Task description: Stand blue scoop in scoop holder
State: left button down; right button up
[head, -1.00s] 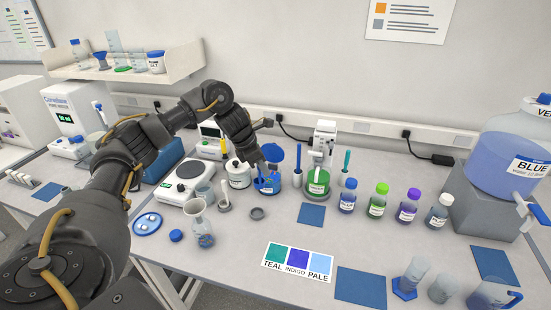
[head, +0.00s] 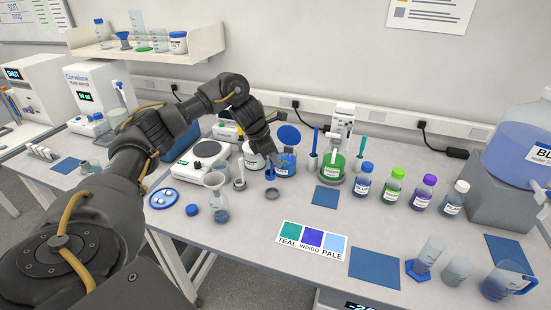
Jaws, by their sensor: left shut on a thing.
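My left gripper (head: 280,155) points down at the open mouth of a small jar (head: 286,170) with blue contents and a raised round blue lid. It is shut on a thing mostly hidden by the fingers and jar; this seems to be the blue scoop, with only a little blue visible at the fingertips. A low grey ring (head: 272,193), which may be the scoop holder, sits empty in front of the jar. A blue-handled stick (head: 315,142) stands upright in a small grey base (head: 312,163) right of the jar. My right gripper is out of view.
A green-filled vessel (head: 333,165) and several capped bottles stand to the right.

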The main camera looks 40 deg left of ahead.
pick_arm(q)
jog(key=shift+w+d+r, duration=0.1)
jog(key=shift+w, duration=0.2)
dwell(0.4)
jog(key=shift+p, duration=0.3)
jog(key=shift+f+b, duration=1.75)
jog(key=shift+f, duration=0.8)
jog(key=shift+f+b, duration=1.2)
jog(key=shift+f, duration=0.5)
jog(key=c, duration=1.3)
grip_release()
